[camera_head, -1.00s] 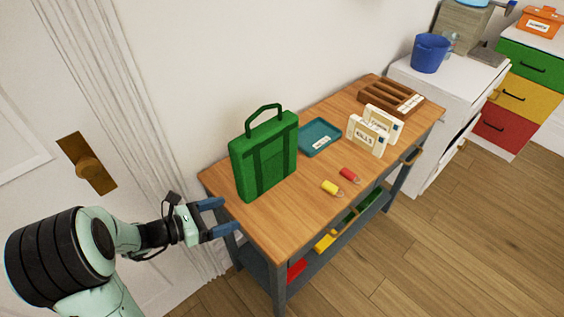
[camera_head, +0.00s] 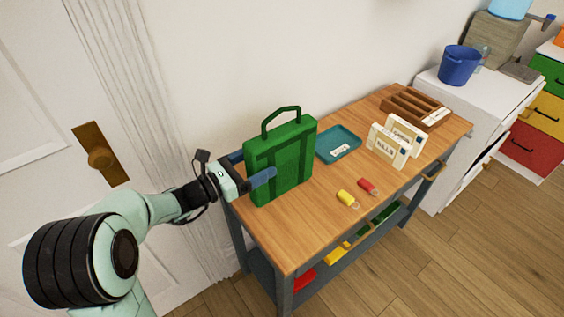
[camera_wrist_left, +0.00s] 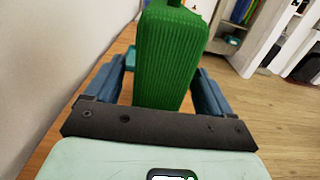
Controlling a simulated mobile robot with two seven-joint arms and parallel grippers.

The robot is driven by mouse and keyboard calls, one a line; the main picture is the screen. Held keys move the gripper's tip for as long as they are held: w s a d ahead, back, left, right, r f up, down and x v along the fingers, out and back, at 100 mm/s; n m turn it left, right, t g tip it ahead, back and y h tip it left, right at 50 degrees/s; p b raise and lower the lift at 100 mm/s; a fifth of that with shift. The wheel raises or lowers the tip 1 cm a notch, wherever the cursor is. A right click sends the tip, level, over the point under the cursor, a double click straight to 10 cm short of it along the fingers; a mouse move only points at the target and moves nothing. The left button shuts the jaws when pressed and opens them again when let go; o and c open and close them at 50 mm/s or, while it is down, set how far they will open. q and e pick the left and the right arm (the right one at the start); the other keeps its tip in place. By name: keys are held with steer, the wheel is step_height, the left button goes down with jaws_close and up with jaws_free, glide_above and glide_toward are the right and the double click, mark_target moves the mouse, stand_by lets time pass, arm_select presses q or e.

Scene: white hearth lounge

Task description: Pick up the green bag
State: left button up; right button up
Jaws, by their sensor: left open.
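The green bag (camera_head: 296,150) stands upright on the left end of the wooden table (camera_head: 318,205), its loop handle up. My left gripper (camera_head: 250,168) is open at the bag's left side, with one finger in front of the bag and the other partly hidden behind its left edge. In the left wrist view the bag (camera_wrist_left: 172,55) stands between the two spread fingers of my left gripper (camera_wrist_left: 165,92), with a gap visible on at least the left side. My right gripper is not in view.
A teal tray (camera_head: 338,145), a white letter holder (camera_head: 388,146), a wooden rack (camera_head: 415,106), and yellow (camera_head: 346,198) and red (camera_head: 368,186) small items lie to the right on the table. The wall is close behind. A door handle (camera_head: 99,160) is at left.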

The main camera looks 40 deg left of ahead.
mark_target(266, 158)
arm_select(q)
steer(key=x, duration=0.3)
steer(key=shift+w, duration=0.1)
steer(key=c, duration=1.1)
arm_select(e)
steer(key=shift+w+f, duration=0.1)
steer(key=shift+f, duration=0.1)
arm_select(q)
steer(key=shift+r, duration=0.1)
